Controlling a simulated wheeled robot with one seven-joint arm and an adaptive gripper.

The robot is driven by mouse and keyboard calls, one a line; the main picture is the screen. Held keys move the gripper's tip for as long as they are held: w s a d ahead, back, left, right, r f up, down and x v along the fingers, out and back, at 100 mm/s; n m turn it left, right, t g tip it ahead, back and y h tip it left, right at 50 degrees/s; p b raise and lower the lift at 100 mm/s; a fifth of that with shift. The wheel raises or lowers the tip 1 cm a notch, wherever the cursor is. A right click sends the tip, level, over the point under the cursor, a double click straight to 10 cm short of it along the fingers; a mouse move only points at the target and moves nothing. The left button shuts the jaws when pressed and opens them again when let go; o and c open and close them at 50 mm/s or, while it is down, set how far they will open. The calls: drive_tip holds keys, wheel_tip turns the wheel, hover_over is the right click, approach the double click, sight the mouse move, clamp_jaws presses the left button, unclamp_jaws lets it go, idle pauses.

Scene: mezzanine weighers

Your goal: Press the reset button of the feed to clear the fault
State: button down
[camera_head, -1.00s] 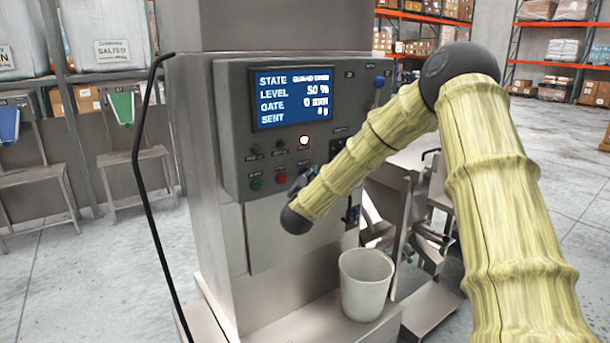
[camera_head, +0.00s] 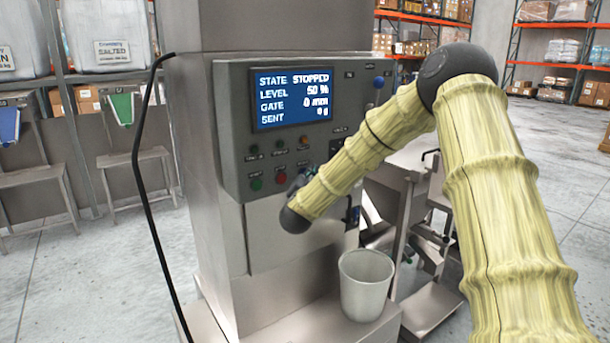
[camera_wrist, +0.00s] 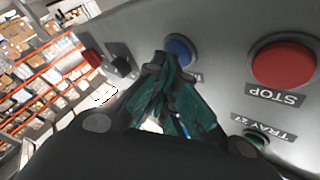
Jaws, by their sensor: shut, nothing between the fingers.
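The feed's control panel (camera_head: 235,150) faces me in the head view. Its screen (camera_head: 292,98) reads STATE STOPPED, LEVEL 50 %, GATE 0 mm and SENT 0 g. In the wrist view a blue button (camera_wrist: 181,47) sits on the panel, its label mostly hidden behind my fingers. A large red STOP button (camera_wrist: 283,64) is to its right. My gripper (camera_wrist: 160,62) is shut and empty, its teal fingertips at the blue button's lower left edge; I cannot tell whether they touch. In the head view my arm hides most of the gripper. The amber lamp (camera_head: 304,140) is unlit.
Green (camera_head: 256,184) and red (camera_head: 281,178) buttons are low on the panel. A pale bucket (camera_head: 366,300) stands on the machine's base below my arm. A black cable (camera_head: 143,190) hangs at the left.

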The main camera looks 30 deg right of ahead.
drive_tip(key=shift+s, duration=0.8)
drive_tip(key=s, duration=0.5)
drive_tip(key=shift+d, duration=0.25)
idle(0.8)
